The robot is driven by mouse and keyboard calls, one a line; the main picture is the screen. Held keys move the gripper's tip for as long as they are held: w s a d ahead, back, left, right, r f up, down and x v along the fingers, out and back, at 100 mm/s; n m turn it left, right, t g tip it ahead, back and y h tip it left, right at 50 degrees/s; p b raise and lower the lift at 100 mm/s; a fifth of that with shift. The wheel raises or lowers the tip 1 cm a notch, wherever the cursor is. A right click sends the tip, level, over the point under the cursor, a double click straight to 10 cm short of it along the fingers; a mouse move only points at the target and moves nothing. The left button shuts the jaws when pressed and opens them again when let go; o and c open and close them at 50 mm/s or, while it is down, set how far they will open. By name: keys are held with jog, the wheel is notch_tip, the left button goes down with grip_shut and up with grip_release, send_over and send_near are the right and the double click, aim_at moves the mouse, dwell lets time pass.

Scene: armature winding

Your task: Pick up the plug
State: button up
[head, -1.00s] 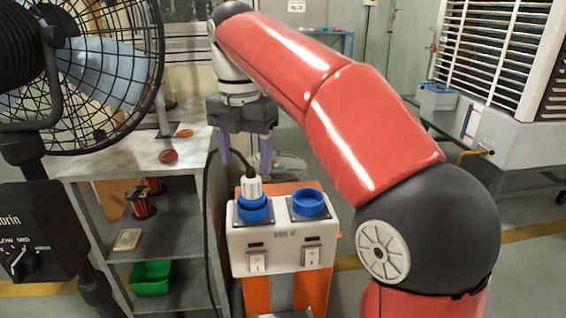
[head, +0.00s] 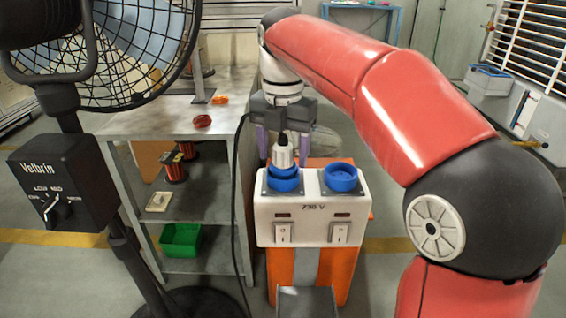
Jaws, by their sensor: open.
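The plug (head: 283,157) is a white and grey cylinder with a black cable at its top. It stands upright in the left blue socket (head: 284,182) of a white power box (head: 312,211) on an orange stand. The right blue socket (head: 341,179) is empty. My gripper (head: 283,143) is open and points down, with one purple finger on each side of the plug's top in the picture. It appears to be at or just behind the plug; the depth gap is hard to tell. I cannot see contact.
A metal shelf unit (head: 190,120) with coils and a green bin (head: 181,240) stands left of the power box. A pedestal fan (head: 110,50) is at the far left. The black cable (head: 237,190) hangs between shelf and box. Floor is free at right.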

jog(key=c, duration=1.1)
jog(key=shift+r, duration=0.1)
